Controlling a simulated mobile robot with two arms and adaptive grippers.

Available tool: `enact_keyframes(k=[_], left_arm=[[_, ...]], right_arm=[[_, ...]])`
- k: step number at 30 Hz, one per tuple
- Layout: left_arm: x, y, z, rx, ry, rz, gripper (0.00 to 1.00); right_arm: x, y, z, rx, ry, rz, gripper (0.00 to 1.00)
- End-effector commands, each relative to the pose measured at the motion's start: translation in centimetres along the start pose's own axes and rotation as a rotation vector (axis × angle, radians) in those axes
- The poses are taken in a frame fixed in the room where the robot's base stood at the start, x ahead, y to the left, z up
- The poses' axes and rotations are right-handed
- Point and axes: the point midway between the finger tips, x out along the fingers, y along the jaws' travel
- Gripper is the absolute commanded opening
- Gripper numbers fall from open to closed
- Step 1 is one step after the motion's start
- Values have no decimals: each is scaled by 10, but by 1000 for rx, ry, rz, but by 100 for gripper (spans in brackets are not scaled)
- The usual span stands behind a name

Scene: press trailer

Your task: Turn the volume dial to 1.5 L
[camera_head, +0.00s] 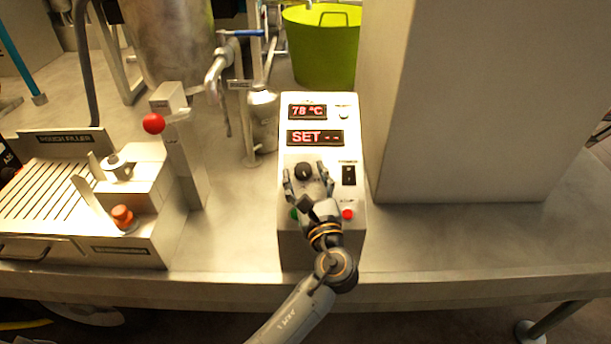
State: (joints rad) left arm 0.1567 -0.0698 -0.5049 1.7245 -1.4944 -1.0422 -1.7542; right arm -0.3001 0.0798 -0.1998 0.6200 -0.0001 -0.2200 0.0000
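The control box (320,110) is white and stands on the bench. Its upper display (307,111) reads 78 °C and its lower display (315,137) reads SET with dashes. I see gaps between fingers and dial, but cannot tell the exact height. The dial's scale is mostly hidden by the gripper. My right gripper is not in view.
A black rocker switch (349,175) and a red button (347,214) are right of the gripper; a green button (294,213) is partly hidden. A big pale block (460,110) stands right, a filler machine with a red-knobbed lever (153,123) left. A lime tub (322,50) stands behind.

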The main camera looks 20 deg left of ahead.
Motion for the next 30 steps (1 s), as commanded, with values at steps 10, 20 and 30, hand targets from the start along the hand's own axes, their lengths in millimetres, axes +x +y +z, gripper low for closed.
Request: enact_keyframes(k=[10, 20, 30], left_arm=[[-17, -1, -1, 0, 2, -3, 59], [-85, 0, -1, 1, 4, -1, 59], [-120, 0, 0, 0, 0, 0, 59]], right_arm=[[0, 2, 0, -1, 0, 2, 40], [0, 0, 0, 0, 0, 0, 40], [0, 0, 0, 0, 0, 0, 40]])
